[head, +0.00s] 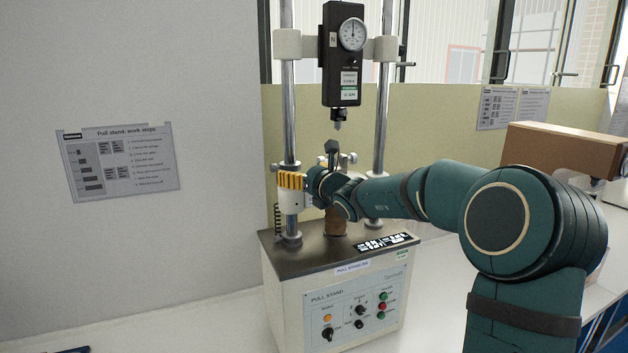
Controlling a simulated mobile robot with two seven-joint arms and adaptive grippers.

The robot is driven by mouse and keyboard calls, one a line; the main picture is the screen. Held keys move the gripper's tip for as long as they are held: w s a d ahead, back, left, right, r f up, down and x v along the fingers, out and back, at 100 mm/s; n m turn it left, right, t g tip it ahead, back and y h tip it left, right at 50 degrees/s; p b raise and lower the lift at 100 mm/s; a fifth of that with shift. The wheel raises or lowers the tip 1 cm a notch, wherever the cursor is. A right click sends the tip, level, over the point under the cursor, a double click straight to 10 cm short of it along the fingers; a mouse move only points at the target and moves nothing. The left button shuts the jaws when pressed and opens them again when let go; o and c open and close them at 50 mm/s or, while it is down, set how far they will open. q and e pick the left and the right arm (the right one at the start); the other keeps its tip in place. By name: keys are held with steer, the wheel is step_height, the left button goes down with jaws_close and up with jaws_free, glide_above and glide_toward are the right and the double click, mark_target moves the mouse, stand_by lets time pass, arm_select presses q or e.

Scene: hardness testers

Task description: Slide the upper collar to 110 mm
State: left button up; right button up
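The pull stand (335,285) has two steel columns and a dark force gauge (342,55) with a round dial between them. A grey collar with a side knob (288,167) sits on the left column, just above an orange-and-black striped part (290,181) and a white block (291,200). I cannot tell whether this is the upper collar, and I can read no mm scale. My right gripper (312,186) reaches in from the right, at the striped part's right side. Its fingertips are too small and overlapped to show whether they are open or shut. My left gripper is out of view.
A spring (277,218) hangs left of the white block. The stand's front panel (355,310) carries knobs and coloured buttons. A work-steps sheet (118,161) is on the left wall. A brown box (565,148) is at the right. The white bench (190,325) left of the stand is mostly clear.

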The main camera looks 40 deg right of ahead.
steer(key=s, duration=0.7)
steer(key=shift+a, duration=0.25)
